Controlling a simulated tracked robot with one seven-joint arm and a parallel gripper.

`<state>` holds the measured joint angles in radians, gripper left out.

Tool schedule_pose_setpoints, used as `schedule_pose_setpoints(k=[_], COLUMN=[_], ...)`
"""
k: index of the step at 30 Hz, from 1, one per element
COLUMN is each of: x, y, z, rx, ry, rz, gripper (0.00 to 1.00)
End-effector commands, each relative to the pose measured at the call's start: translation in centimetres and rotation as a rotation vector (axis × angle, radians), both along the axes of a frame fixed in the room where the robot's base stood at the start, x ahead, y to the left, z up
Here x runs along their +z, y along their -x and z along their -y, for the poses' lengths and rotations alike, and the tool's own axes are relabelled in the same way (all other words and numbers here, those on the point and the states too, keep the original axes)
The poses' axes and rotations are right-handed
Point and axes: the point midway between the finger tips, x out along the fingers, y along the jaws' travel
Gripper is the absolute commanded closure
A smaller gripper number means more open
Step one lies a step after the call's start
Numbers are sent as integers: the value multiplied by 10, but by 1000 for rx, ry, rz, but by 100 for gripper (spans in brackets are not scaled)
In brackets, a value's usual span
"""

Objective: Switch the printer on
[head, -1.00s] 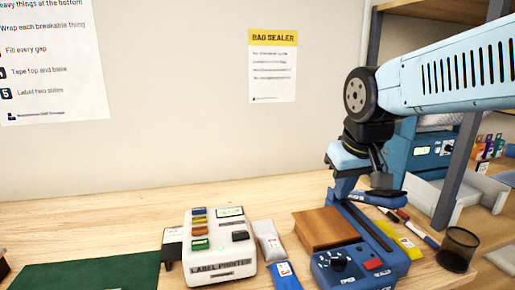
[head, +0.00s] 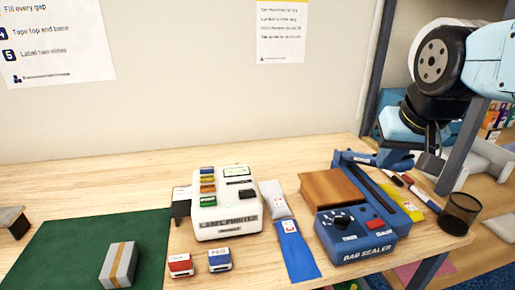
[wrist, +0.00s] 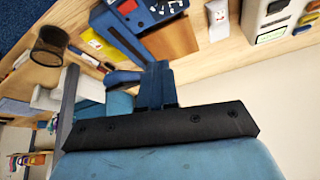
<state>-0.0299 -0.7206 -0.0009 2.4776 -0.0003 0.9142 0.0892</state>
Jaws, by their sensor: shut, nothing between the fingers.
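The label printer (head: 228,222) is a white box on the wooden bench, left of the bag sealer. Coloured keys (head: 207,185) run down its left side, with a small pale display (head: 236,173) at its top right and a dark switch or button (head: 247,193) below. I cannot tell the switch's position. The printer is partly seen at the top right of the wrist view (wrist: 268,18). My gripper (head: 432,165) is up at the right, beyond the bag sealer and well apart from the printer. In the wrist view its blue fingers (wrist: 157,68) are together and empty.
The blue bag sealer (head: 355,235) with its raised arm lies between my gripper and the printer. Pouches (head: 297,250), a pen cup (head: 460,212) and two stamps (head: 219,260) stand near. A grey box (head: 119,265) is on the green mat (head: 65,250). A shelf post (head: 465,145) is close by my gripper.

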Motion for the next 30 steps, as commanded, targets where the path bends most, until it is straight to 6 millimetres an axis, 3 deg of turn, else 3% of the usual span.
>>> schedule_pose_setpoints(k=[14,30], x=[14,8], y=[-54,-96], z=[-66,-175], rx=[-370,-877], ry=[-217,-303], rz=[-187,-370], gripper=[100,100])
